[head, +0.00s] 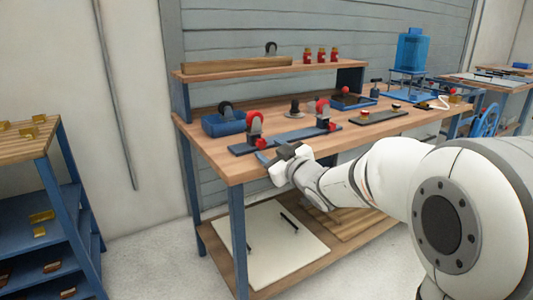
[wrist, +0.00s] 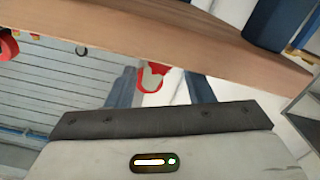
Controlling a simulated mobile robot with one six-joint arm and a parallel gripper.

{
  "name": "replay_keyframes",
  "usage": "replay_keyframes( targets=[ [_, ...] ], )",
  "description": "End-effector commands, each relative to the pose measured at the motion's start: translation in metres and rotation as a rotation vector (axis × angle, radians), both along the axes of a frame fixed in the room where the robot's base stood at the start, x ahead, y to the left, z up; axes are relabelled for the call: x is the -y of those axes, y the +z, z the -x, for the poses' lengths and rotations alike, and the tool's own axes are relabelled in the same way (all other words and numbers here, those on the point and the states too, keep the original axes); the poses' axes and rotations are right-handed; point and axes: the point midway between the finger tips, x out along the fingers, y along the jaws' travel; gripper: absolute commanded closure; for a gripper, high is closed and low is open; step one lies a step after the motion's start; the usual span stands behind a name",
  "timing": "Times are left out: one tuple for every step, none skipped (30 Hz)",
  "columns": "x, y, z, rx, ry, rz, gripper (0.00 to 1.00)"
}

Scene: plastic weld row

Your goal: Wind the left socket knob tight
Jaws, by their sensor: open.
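The left socket stands at the left end of a dark blue bar (head: 285,138) on the bench, with its red left knob (head: 261,143) low on its front side. The right socket, at the bar's other end, has its own red knob (head: 331,127). My gripper (head: 276,162) is at the bench's front edge, just in front of and below the left knob. In the wrist view my gripper (wrist: 160,85) is open, its two blue-grey fingers apart. A red rounded part with a pale middle (wrist: 153,78) shows between them; I cannot tell which knob it is, or whether the fingers touch it.
The wooden bench (head: 215,160) has a raised shelf with red-capped bottles (head: 321,55). A blue clamp-like tool (head: 223,123) lies left of the left socket. A blue shelf unit (head: 62,200) stands at far left. The bench's front edge is close to my gripper.

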Motion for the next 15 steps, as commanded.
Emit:
replay_keyframes(
  targets=[
    [-0.005, -0.002, -0.006, 0.001, 0.002, -0.001, 0.52],
    [-0.007, -0.002, -0.009, 0.001, 0.002, -0.001, 0.52],
    [-0.009, -0.002, -0.013, 0.000, 0.000, 0.000, 0.52],
    [-0.011, -0.002, -0.016, 0.000, 0.000, 0.000, 0.52],
    [-0.012, -0.001, -0.018, 0.001, 0.000, -0.001, 0.52],
    [-0.013, -0.001, -0.019, 0.001, 0.000, -0.001, 0.52],
    [-0.014, 0.000, -0.020, 0.000, 0.000, -0.001, 0.52],
    [-0.015, 0.000, -0.021, 0.000, 0.000, -0.001, 0.52],
    [-0.015, 0.000, -0.022, -0.001, 0.000, -0.001, 0.52],
    [-0.016, 0.000, -0.022, -0.001, 0.000, -0.001, 0.52],
    [-0.016, 0.000, -0.022, -0.001, 0.000, -0.001, 0.52],
    [-0.016, 0.000, -0.022, -0.001, 0.000, -0.001, 0.52],
    [-0.016, 0.000, -0.022, -0.001, 0.000, -0.001, 0.52],
    [-0.016, 0.000, -0.022, -0.001, 0.000, -0.001, 0.52],
    [-0.016, 0.000, -0.022, -0.001, 0.000, -0.001, 0.52]
  ],
)
